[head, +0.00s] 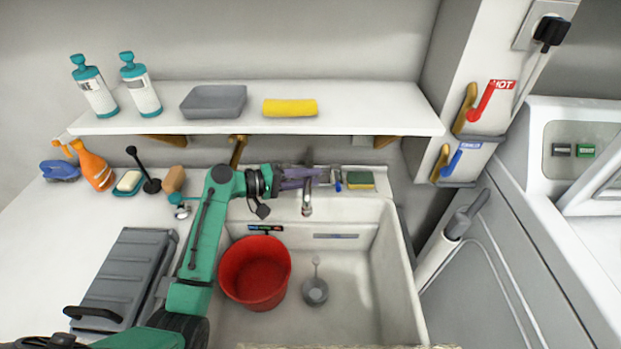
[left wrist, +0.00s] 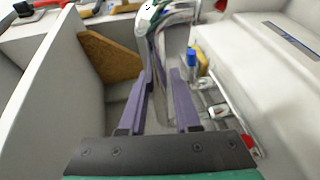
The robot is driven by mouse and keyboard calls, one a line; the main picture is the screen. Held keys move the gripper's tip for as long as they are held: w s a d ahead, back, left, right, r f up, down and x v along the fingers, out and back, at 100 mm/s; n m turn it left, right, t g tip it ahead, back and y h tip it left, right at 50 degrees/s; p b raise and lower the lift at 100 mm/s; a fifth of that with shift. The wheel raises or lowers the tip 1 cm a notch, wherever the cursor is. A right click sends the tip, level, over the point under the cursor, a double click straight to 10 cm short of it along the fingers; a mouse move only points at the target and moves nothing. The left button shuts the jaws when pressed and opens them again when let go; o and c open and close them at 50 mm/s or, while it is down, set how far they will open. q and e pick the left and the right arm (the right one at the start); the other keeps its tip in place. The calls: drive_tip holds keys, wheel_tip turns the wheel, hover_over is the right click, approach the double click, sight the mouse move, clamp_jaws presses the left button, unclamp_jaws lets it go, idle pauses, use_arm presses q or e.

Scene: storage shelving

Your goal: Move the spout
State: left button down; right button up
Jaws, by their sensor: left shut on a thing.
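The metal spout (head: 307,203) hangs over the back edge of the white sink, its lower end pointing down into the basin. My left gripper (head: 312,176) reaches in from the left behind the sink, with its purple fingers at the top of the spout. In the left wrist view, the curved spout (left wrist: 172,22) shows beyond the fingertips of my left gripper (left wrist: 163,72). The gripper is shut on the spout; the exact contact is partly hidden. My right gripper is not in view.
A red bucket (head: 255,272) and a grey strainer (head: 315,291) are in the sink (head: 396,262). A sponge (head: 361,180) lies right of the spout. A grey toolbox (head: 128,278) stands left of the sink.

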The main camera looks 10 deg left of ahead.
use_arm(q)
drive_tip(key=a+m+g+h+b, duration=0.1)
drive_tip(key=b, duration=0.1)
drive_tip(key=a+m+g+b, duration=0.1)
drive_tip(key=a+g, duration=0.1)
drive_tip(key=shift+s+a+f+m+g+h+b, duration=0.1)
drive_tip(key=shift+s+a+m+g+h+b, duration=0.05)
drive_tip(key=shift+m+g+h+b, duration=0.2)
drive_tip(key=c, duration=0.6)
unclamp_jaws()
